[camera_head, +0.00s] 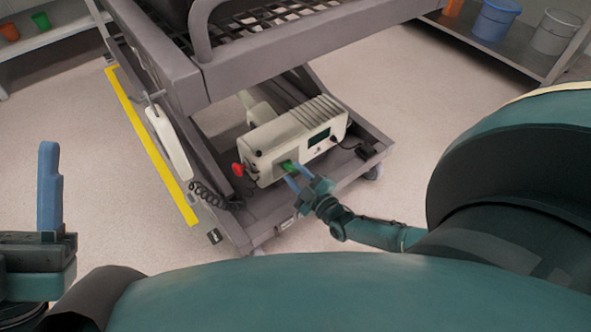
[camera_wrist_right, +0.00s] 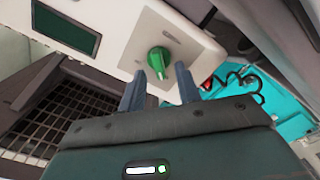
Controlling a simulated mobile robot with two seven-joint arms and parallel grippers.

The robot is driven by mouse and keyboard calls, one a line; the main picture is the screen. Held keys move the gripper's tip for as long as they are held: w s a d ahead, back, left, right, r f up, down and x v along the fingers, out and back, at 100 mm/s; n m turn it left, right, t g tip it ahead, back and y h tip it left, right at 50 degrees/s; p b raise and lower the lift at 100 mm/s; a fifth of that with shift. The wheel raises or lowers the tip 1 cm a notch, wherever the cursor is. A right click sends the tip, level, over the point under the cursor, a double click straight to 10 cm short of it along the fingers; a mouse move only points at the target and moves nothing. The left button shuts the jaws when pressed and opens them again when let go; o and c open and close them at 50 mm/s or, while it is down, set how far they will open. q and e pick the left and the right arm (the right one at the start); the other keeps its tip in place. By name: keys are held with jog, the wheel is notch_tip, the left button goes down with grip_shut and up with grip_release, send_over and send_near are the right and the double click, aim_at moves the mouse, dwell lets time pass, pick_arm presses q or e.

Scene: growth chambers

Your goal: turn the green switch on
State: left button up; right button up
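The green switch (camera_head: 288,166) is a small rotary knob on the front of a cream control box (camera_head: 290,134) low on the grey trolley. In the right wrist view the green knob (camera_wrist_right: 158,60) sits on a grey square plate (camera_wrist_right: 172,42). My right gripper (camera_head: 298,180) is just in front of the knob. My left gripper (camera_head: 50,185) is at the left edge, with one blue finger showing, away from the box.
A red knob (camera_head: 238,169) is on the box's left end. A dark green screen (camera_head: 319,138) is on its right. A pale handset (camera_head: 172,148) with a coiled cord (camera_head: 208,194) hangs at the left. The trolley frame (camera_head: 265,233) surrounds the box. Shelves hold buckets (camera_head: 496,18).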

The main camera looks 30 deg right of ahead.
jog(key=shift+w, duration=0.3)
jog(key=shift+c, duration=0.4)
grip_shut()
